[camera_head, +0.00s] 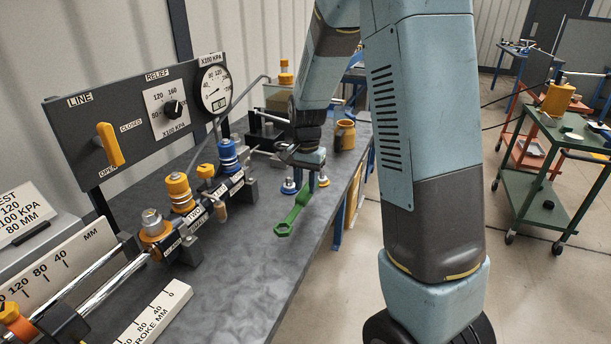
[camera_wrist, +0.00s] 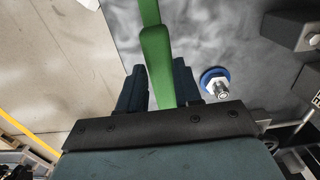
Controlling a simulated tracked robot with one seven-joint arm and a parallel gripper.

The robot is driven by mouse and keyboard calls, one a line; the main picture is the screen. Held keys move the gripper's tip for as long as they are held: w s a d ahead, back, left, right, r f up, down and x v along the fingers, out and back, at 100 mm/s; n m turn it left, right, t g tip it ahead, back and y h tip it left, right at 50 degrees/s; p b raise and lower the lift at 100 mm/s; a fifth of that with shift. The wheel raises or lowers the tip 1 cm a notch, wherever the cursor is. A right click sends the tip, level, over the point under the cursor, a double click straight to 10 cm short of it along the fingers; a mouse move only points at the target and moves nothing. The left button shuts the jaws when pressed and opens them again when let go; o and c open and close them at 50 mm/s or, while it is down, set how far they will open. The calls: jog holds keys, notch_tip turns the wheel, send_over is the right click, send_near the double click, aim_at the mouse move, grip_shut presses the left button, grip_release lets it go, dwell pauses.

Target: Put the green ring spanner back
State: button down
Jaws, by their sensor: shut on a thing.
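The green ring spanner (camera_head: 295,215) shows in the head view below my gripper (camera_head: 305,180), its ring end towards the near side of the bench. In the wrist view the green spanner (camera_wrist: 158,60) runs up from between the two dark fingers of my gripper (camera_wrist: 160,88). My gripper is shut on it. The spanner is over the bench top near its right edge; I cannot tell whether it touches the surface. Its far end is partly hidden by the gripper.
The grey bench (camera_head: 235,280) has a clear area in front. A manifold with couplers (camera_head: 200,215) and a gauge panel (camera_head: 140,120) stand left. A yellow mug (camera_head: 345,134) is behind.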

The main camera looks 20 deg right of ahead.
aim_at(306, 190)
jog(key=shift+f, duration=2.55)
jog(key=c, duration=0.7)
grip_release()
notch_tip(306, 190, up, 14)
jog(key=shift+w+d+f, duration=0.15)
jog(key=shift+f, duration=0.05)
